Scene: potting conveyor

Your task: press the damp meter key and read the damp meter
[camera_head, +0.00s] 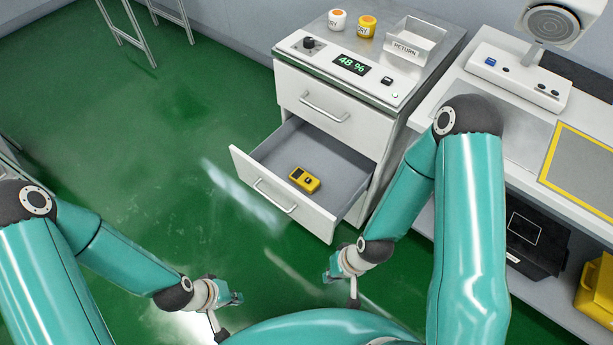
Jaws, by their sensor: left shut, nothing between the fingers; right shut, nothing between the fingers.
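A control panel (322,72) on top of the white cabinet carries a lit green display (351,65) that reads "48 %". A small dark key (386,81) sits right of the display, and a round green light (395,94) glows near it. A yellow handheld device (304,180) with a dark screen lies in the open lower drawer. I cannot tell which of the two is the damp meter. My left gripper (221,334) is shut and empty, low at the bottom. My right gripper (353,301) is shut and empty, below the drawer and apart from it.
The drawer front (281,196) juts out over the green floor. An orange-topped white pot (337,20), a yellow pot (367,27) and a RETURN tray (414,42) stand behind the panel. A bench (500,110) is at right, with a black case (535,240) below.

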